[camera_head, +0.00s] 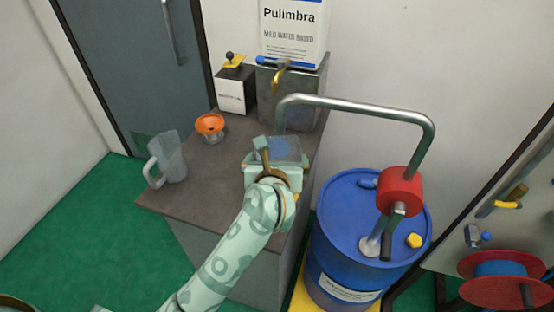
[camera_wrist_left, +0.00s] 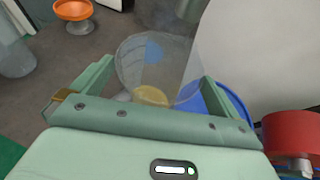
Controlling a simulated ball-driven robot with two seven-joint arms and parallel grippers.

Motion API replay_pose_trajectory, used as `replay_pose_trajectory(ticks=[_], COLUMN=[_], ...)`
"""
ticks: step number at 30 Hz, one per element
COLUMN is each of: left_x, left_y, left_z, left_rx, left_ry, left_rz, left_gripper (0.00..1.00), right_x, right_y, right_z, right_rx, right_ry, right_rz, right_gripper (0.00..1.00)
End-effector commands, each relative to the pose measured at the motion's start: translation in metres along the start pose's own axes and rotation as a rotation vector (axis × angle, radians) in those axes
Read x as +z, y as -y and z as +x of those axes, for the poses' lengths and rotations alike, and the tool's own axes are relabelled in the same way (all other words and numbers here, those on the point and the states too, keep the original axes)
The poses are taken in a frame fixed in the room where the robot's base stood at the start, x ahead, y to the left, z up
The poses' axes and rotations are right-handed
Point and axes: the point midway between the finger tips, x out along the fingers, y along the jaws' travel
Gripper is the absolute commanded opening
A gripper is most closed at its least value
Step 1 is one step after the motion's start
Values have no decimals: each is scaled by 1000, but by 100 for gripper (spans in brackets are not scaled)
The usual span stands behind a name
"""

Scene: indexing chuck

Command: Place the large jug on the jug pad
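A clear jug (camera_head: 285,150) is at my left gripper (camera_head: 268,163), over the right part of the grey bench top. In the left wrist view the jug (camera_wrist_left: 150,65) fills the gap between the fingertips of my left gripper (camera_wrist_left: 158,75), one finger on each side, and they appear to hold it. Its base is hidden, so I cannot tell whether it touches the bench. A second translucent jug (camera_head: 168,158) with a handle stands at the bench's left edge. It also shows in the left wrist view (camera_wrist_left: 15,60). I cannot make out the jug pad. My right gripper is not in view.
An orange-topped cup (camera_head: 210,125) stands at the back left of the bench (camera_head: 212,180). Behind is a grey box with a brass tap (camera_head: 281,78). A blue drum (camera_head: 335,225) with a bent metal pipe (camera_head: 360,107) stands right; the pipe arches close to my gripper.

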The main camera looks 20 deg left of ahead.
Motion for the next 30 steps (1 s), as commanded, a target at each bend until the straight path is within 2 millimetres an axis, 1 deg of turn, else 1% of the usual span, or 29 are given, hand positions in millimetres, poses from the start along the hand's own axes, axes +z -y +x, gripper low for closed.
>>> replay_pose_trajectory(ticks=[3,5,8,13,15,19,21,24,30], left_x=[4,5,7,8,7,6,5,4,3], left_y=[0,0,0,0,0,0,0,0,0], left_z=[-2,-8,-27,-69,-84,-107,-114,-121,-122], left_rx=[0,-1,-2,-1,-2,-1,-1,0,0], left_ry=[1,0,0,-2,-2,-1,-1,0,0], left_rz=[0,0,0,-1,-1,1,0,0,0], left_gripper=[100,100,100,100,100,100,100,100,100], right_x=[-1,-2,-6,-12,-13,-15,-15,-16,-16], right_y=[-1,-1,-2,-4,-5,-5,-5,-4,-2], right_z=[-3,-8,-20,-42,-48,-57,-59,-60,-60], right_rx=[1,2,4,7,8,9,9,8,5], right_ry=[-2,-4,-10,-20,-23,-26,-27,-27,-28], right_rz=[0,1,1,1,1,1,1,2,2], right_gripper=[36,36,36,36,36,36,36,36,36])
